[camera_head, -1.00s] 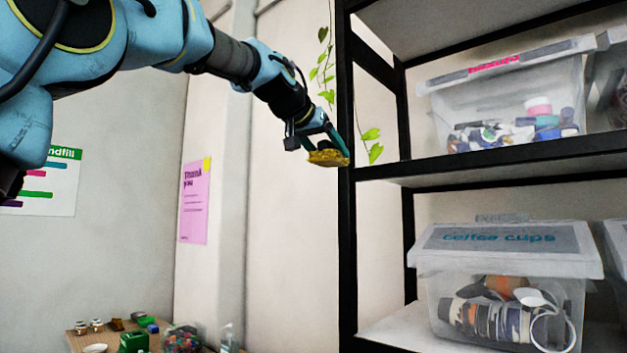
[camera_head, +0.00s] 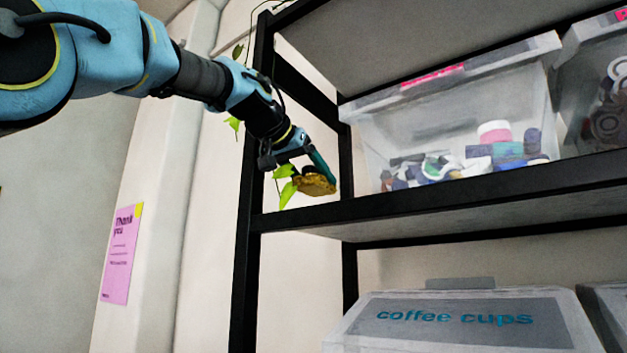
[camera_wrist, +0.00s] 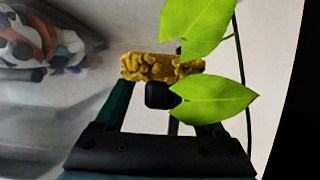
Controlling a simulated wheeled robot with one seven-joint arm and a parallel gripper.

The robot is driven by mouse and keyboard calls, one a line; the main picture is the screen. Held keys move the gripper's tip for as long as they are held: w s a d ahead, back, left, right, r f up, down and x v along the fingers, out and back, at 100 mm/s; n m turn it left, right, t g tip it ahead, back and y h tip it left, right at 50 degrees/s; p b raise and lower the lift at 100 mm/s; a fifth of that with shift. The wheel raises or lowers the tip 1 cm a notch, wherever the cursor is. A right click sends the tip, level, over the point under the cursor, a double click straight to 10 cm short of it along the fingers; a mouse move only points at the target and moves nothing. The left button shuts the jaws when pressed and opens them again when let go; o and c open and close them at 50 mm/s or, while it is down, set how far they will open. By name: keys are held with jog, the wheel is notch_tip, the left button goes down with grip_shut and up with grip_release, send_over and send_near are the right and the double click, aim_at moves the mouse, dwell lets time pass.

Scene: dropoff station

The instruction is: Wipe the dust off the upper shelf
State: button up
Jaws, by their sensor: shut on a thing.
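My gripper (camera_head: 318,168) is shut on a yellow-brown sponge (camera_head: 315,184). The sponge is at the left end of the upper shelf (camera_head: 430,205), just above its black front edge in the head view. I cannot tell whether it touches the shelf surface. In the wrist view the sponge (camera_wrist: 135,67) spans my fingertips, partly hidden by a green leaf. The pale grey surface beyond it is blurred, and I cannot make out any dust. The low head view hides most of the shelf top.
A clear bin (camera_head: 460,110) of mixed items stands on the upper shelf, right of the sponge. Vine leaves (camera_head: 287,192) hang by the left post (camera_head: 247,240); they also cross the wrist view (camera_wrist: 215,102). A "coffee cups" bin (camera_head: 455,317) stands below.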

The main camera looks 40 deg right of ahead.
aim_at(309, 189)
jog(key=shift+d+f, duration=0.2)
jog(key=shift+f+b, duration=1.65)
jog(key=shift+f, duration=0.15)
jog(key=shift+f+b, duration=0.9)
jog(key=shift+f, duration=0.1)
jog(key=shift+w+d+r, duration=0.1)
jog(key=shift+r, duration=0.05)
jog(key=shift+d+p, duration=0.15)
jog(key=shift+p, duration=0.15)
jog(key=shift+w+d, duration=0.15)
jog(key=shift+d, duration=0.3)
jog(key=shift+s+a+f+b, duration=0.2)
jog(key=shift+a+b, duration=0.2)
jog(key=shift+a, duration=0.35)
jog(key=shift+s+a+f+b, duration=0.1)
jog(key=shift+s+a+b, duration=0.1)
jog(key=shift+a+b, duration=0.35)
jog(key=shift+a, duration=0.1)
jog(key=shift+r+p, duration=0.1)
jog(key=shift+p, duration=0.25)
